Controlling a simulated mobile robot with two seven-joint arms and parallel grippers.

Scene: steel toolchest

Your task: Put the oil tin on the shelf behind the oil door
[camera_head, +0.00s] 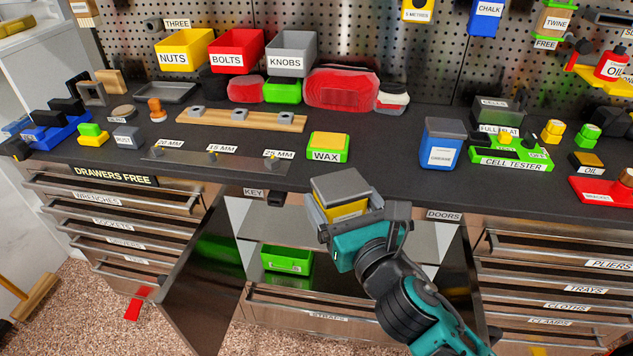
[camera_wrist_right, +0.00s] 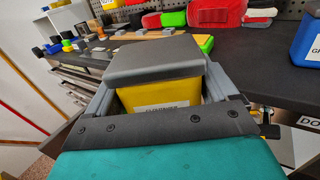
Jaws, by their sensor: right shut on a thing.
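A yellow tin with a grey lid (camera_head: 342,187) is held upright in my right gripper (camera_head: 350,222), in front of the bench edge and above the open cupboard. The tin also shows in the right wrist view (camera_wrist_right: 158,90), between the gripper's fingers; its label is partly hidden and I cannot read it. My right gripper is shut on it. A dark door (camera_head: 192,290) stands open at the cupboard's left. Inside the cupboard is a pale shelf (camera_head: 340,238), partly hidden by my right arm. My left gripper is not in view.
A green bin (camera_head: 286,260) sits low in the cupboard, with a drawer marked STRAPS (camera_head: 330,314) beneath. A green and yellow wax block (camera_head: 328,147) and a blue tin with a grey lid (camera_head: 441,145) stand on the bench (camera_head: 385,165). Drawers flank the opening.

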